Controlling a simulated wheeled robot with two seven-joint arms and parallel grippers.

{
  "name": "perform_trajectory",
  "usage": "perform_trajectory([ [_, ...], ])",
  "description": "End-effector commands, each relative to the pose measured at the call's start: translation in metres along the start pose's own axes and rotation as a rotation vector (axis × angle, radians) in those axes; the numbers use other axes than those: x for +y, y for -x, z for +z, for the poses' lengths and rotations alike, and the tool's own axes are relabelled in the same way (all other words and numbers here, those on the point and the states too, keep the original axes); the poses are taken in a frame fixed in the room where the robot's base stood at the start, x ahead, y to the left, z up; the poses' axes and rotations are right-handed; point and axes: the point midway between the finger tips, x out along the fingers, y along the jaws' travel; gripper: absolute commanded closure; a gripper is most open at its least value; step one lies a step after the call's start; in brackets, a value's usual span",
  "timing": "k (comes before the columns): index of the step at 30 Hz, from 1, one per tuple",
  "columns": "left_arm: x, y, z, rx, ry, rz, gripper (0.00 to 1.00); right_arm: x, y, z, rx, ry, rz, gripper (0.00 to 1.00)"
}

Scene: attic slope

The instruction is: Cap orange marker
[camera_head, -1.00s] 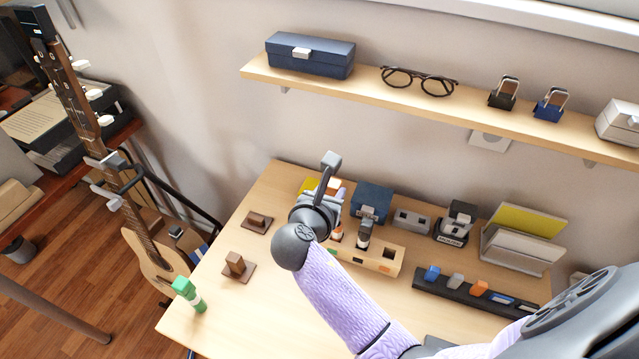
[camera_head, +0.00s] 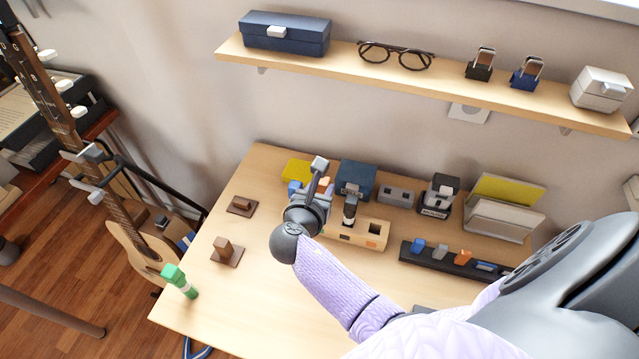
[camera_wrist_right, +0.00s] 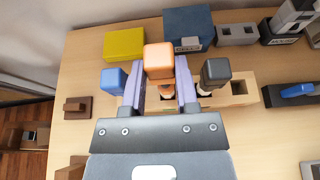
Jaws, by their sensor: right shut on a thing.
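My right gripper (camera_head: 322,190) is over the left part of the wooden marker holder (camera_head: 375,241). In the right wrist view its two fingers (camera_wrist_right: 160,92) are shut on an orange cap (camera_wrist_right: 158,60), whose block-shaped top stands above the fingers; the cap also shows in the head view (camera_head: 324,183). The orange marker's body is hidden behind the fingers and arm, so I cannot tell whether the cap is seated on it. A blue-topped marker (camera_wrist_right: 113,80) is left of the fingers and a dark grey-topped one (camera_wrist_right: 215,70) right. My left gripper is out of view.
Two brown blocks (camera_head: 226,250) are nearby. A black rack (camera_head: 440,263) with coloured pieces is at the right. A yellow box (camera_wrist_right: 124,43) and a blue box (camera_wrist_right: 188,27) stand behind.

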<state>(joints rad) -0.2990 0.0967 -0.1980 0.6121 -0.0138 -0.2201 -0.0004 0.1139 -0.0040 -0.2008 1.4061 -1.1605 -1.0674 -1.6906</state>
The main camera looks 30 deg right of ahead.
Motion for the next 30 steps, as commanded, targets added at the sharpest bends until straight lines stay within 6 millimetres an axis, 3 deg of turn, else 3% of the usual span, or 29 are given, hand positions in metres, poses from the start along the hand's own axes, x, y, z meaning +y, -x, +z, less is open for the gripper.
perform_trajectory([
  [5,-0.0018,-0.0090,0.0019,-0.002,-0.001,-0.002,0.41,0.0002,-0.0047,-0.0114,0.000,0.001,0.001,1.00],
  [30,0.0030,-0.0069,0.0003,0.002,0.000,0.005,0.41,0.0002,-0.0061,-0.0147,0.000,0.000,0.001,1.00],
])
